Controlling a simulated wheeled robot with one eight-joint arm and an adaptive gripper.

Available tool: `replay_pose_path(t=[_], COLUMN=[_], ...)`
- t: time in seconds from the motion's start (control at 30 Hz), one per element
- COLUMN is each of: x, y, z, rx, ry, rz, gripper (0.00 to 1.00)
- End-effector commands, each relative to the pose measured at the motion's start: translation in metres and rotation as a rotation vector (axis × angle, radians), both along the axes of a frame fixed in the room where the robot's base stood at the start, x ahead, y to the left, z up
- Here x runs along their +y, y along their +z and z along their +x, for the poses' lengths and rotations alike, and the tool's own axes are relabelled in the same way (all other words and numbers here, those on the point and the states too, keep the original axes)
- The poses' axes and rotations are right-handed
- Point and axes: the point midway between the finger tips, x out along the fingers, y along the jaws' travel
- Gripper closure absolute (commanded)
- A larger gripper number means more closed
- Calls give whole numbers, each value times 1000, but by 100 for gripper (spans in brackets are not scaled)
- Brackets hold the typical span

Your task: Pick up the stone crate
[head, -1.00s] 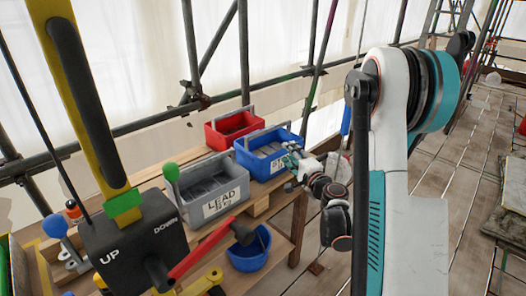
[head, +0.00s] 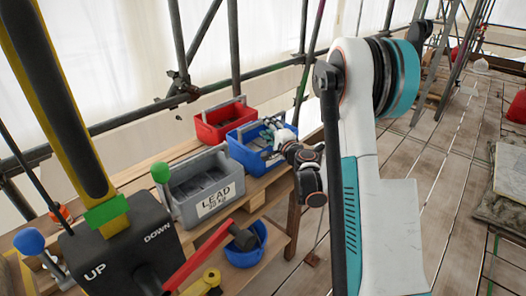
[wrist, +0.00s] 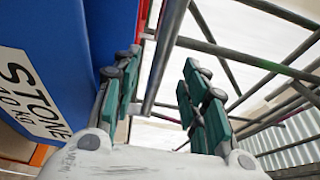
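The stone crate (head: 243,154) is a blue open crate with a grey handle. It stands on a wooden bench in the head view, between a red crate and a grey crate. In the wrist view, its blue wall (wrist: 52,38) and white STONE 10 KG label fill the left side. My gripper (head: 271,127) is over the right part of the crate, and my arm hides part of its front. In the wrist view, my gripper (wrist: 162,95) is open with its fingers well apart. The left finger is close beside the blue wall; I cannot tell whether they touch.
The grey LEAD crate (head: 207,191) and the red crate (head: 219,121) flank the stone crate. A blue bucket (head: 248,246) sits lower. A box marked UP and DOWN (head: 125,250) with levers is in the foreground. Scaffold poles (head: 235,50) run behind the bench; boards are open at right.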

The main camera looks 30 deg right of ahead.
Motion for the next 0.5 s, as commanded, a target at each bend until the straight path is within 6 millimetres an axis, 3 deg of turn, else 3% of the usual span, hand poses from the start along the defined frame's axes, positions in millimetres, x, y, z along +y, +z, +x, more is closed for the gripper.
replay_pose_path(t=[0.3,0.5], x=[-1,-2], y=[-3,-1], z=[41,51], rx=[0,1], ry=[2,-1], rz=[0,0], gripper=[60,60])
